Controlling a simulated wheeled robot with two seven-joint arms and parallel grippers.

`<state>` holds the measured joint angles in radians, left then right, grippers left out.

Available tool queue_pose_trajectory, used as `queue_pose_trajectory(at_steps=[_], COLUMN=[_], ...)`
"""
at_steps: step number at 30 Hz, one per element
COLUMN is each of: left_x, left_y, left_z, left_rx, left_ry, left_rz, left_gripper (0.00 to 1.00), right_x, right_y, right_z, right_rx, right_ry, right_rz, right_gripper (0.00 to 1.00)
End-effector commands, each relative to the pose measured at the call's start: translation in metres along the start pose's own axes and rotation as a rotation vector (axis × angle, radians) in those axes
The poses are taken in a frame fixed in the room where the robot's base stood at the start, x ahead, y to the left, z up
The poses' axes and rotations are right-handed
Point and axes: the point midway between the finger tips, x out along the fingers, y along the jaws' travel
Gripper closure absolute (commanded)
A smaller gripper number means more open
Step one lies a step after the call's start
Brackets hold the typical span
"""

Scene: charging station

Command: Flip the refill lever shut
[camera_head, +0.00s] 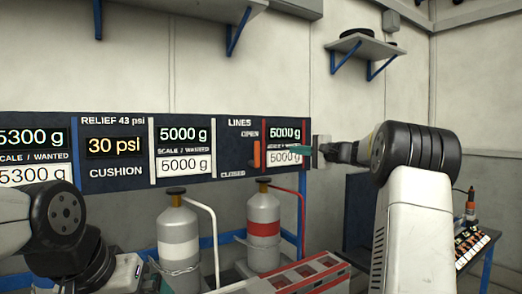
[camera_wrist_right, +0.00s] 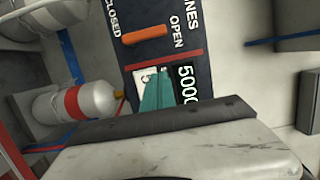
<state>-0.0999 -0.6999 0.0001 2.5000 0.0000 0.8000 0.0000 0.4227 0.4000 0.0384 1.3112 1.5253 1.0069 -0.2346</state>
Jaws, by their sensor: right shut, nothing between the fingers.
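The refill lever (camera_head: 256,155) is an orange handle on the dark panel, standing upright between the OPEN and CLOSED labels, its upper end just below OPEN. It also shows in the right wrist view (camera_wrist_right: 145,36). My right gripper (camera_head: 302,150) is in front of the panel, to the right of the lever and apart from it. Its teal fingers, also in the right wrist view (camera_wrist_right: 157,92), are together and empty, over the rightmost scale display. My left arm shows at the lower left; its fingers are not visible.
A bottle with a white band (camera_head: 177,240) and a red-banded bottle (camera_head: 263,228) stand below the panel. A red and grey case (camera_head: 305,275) is at the bottom. A side table (camera_head: 475,242) stands at right. A wall shelf (camera_head: 365,46) is above.

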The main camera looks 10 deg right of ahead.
Motion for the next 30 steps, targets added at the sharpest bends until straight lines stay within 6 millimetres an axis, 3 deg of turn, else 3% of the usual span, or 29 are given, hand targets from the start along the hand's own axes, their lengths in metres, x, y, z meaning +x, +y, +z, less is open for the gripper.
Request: queue_pose_trajectory(at_steps=[14,30], left_x=[0.000,0.000], left_y=[0.000,0.000], left_z=[0.000,0.000], left_rx=[0.000,0.000], left_ry=[0.000,0.000], left_rz=[0.000,0.000], left_gripper=[0.00,0.00], right_x=[0.007,0.099], right_y=[-0.001,0.000], right_z=[-0.002,-0.001], right_rx=[0.003,0.002], right_ry=[0.001,-0.001], right_rz=[-0.006,-0.006], right_gripper=[1.00,1.00])
